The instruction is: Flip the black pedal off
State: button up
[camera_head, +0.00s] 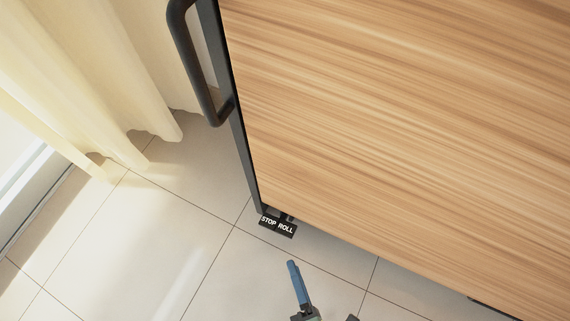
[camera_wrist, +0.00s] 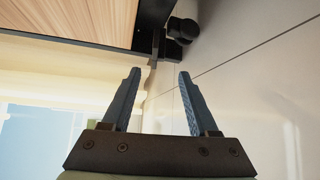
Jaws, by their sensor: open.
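The black pedal (camera_head: 277,226) bears the white words STOP and ROLL. It sticks out at the lower left corner of a wood-topped cart (camera_head: 400,130), just above the floor. In the wrist view a dark pedal part (camera_wrist: 160,46) sits beside a black caster wheel (camera_wrist: 183,30), beyond my fingertips. My gripper (camera_wrist: 160,74) is open and empty, with two blue fingers apart. In the head view my gripper (camera_head: 297,285) is below the pedal in the picture, and one blue finger shows clearly. A gap separates it from the pedal. Most of the gripper is cut off by the lower edge.
A black handle (camera_head: 199,75) runs along the cart's left end. Cream curtains (camera_head: 90,70) hang at the left beside a bright window (camera_head: 25,180). The tiled floor (camera_head: 150,240) is clear left of and below the pedal.

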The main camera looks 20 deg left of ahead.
aim_at(280, 229)
jog(key=b+x, duration=0.4)
jog(key=x, duration=0.6)
jog(key=shift+w+a+f, duration=0.1)
jog(key=shift+w+a, duration=0.15)
jog(key=shift+a, duration=0.1)
jog(key=shift+w+a, duration=0.5)
jog(key=shift+w, duration=0.05)
jog(key=shift+c, duration=0.3)
grip_shut()
